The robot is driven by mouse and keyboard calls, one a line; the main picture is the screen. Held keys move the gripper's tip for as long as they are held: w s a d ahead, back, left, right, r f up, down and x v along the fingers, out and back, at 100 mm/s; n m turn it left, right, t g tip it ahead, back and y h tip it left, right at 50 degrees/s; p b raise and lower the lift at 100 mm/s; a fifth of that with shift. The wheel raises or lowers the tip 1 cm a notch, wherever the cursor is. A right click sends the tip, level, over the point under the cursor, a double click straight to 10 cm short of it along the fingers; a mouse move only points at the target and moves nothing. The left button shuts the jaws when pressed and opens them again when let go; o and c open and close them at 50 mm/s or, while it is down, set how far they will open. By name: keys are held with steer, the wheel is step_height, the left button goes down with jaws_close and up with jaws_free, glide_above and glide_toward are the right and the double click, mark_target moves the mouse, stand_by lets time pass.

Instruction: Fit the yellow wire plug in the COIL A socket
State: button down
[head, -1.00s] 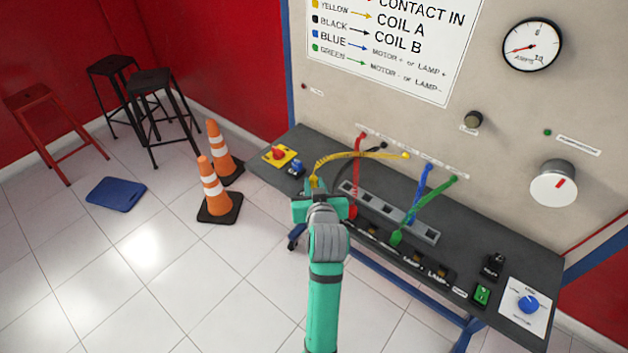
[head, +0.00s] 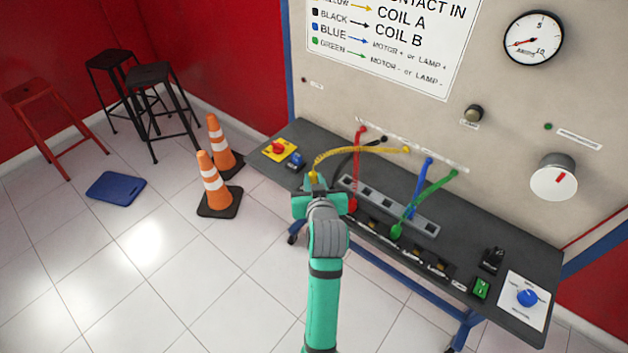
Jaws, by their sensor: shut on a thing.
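The yellow wire (head: 358,150) arches from the back panel down to my gripper (head: 314,184). My gripper is shut on its free end, the yellow plug (head: 313,176), over the left part of the dark bench, and largely hides the plug. A grey socket strip (head: 431,229) with several square openings lies on the bench to the right of my gripper. My arm and the wires partly cover the area in front of it. I cannot read which socket is COIL A. The wall chart (head: 390,50) pairs yellow with COIL A.
Red (head: 358,170), blue (head: 421,185) and green (head: 425,204) wires hang across the bench to the right. The black wire's top end (head: 383,138) shows on the panel. A yellow-and-red switch (head: 279,149) is at the bench's left. Traffic cones (head: 217,185) stand on the floor.

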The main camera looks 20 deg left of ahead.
steer(key=shift+w+f, duration=0.1)
steer(key=shift+f, duration=0.75)
stand_by(0.6)
steer(key=c, duration=1.8)
jaws_free()
steer(key=shift+c, duration=0.2)
steer(key=shift+a, duration=0.1)
steer(key=shift+s, duration=0.2)
steer(key=shift+w+r+v, duration=0.1)
steer(key=shift+r+v, duration=0.05)
steer(key=shift+v, duration=0.65)
steer(key=shift+w+r+v, duration=0.1)
steer(key=shift+r+v, duration=0.1)
steer(key=shift+v, duration=0.55)
steer(key=shift+w+r+v, duration=0.1)
steer(key=shift+r+v, duration=0.05)
steer(key=shift+v, duration=0.65)
step_height(320, 180, up, 5)
